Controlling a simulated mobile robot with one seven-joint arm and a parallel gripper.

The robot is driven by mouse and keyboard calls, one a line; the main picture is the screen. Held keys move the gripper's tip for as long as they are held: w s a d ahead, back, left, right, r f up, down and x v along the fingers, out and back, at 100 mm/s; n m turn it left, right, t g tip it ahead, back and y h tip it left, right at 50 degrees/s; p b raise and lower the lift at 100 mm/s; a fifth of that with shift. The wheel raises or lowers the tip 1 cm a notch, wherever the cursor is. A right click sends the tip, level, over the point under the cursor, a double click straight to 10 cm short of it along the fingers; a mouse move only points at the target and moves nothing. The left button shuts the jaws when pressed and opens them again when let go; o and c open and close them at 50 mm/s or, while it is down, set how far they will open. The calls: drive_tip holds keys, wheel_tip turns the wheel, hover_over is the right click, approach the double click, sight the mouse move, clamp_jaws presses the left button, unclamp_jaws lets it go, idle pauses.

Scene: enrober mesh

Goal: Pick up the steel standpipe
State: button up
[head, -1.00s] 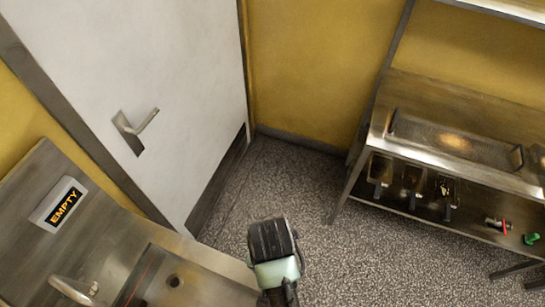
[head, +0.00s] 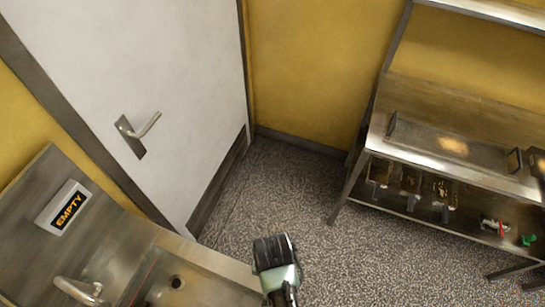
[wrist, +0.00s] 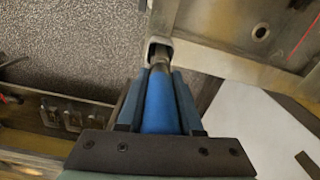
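The steel standpipe (wrist: 158,66) shows in the wrist view as a short length of bare steel ahead of a bright blue section (wrist: 161,105), which seems to be its grip. My gripper (wrist: 158,80) has a blue-grey finger close against each side of the blue section, with no gap visible. The pipe's steel end meets a pale grey collar (wrist: 152,43) by the corner of the sink counter; whether it sits in it I cannot tell. In the head view my arm reaches in at bottom centre; the fingers and standpipe are hidden there.
A steel sink (head: 190,290) with a tap (head: 80,290) and an EMPTY sign (head: 66,208) is at lower left. A white door (head: 130,70) stands behind it. A steel bench (head: 400,146) with pans and a lower shelf is at right. Speckled floor (head: 330,250) lies clear between them.

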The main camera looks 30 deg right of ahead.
clamp_jaws()
